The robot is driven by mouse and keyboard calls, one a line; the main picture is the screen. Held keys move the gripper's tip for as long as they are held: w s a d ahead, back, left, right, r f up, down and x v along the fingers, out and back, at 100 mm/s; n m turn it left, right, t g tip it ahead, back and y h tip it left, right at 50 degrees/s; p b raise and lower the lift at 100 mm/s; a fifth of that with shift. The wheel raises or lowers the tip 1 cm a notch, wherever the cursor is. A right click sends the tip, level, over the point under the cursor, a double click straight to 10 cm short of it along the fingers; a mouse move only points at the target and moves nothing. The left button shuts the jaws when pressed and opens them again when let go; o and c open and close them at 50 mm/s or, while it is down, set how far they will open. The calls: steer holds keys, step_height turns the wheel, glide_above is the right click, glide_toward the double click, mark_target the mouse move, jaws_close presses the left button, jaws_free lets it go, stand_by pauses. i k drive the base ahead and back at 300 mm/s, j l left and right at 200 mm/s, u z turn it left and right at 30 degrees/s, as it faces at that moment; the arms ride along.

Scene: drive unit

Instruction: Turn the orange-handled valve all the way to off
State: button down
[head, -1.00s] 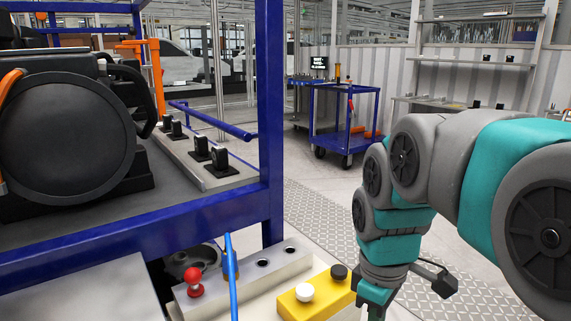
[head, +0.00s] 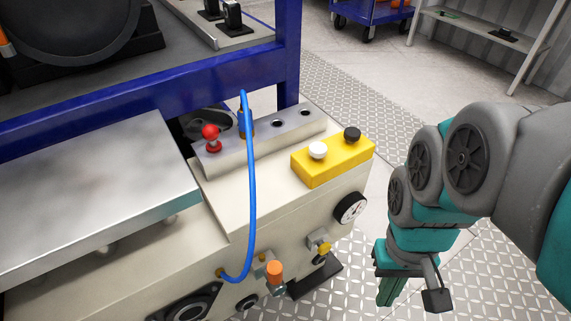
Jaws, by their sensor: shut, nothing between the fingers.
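The orange-handled valve (head: 275,272) is on the lower front face of the cream machine cabinet (head: 290,222). Its orange handle stands out from a small metal body, close to the lower end of a blue hose (head: 252,190). How far it is turned I cannot tell. My gripper (head: 390,291) hangs at the right with its fingers pointing down. It is shut and empty, to the right of the valve and apart from it.
Above are a yellow button box (head: 334,160) and a red knob (head: 211,136). A blue frame (head: 130,87) stands behind. Tread-plate floor (head: 470,240) is open at the right.

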mark_target(273, 274)
steer(key=k, duration=1.05)
steer(key=u, duration=0.05)
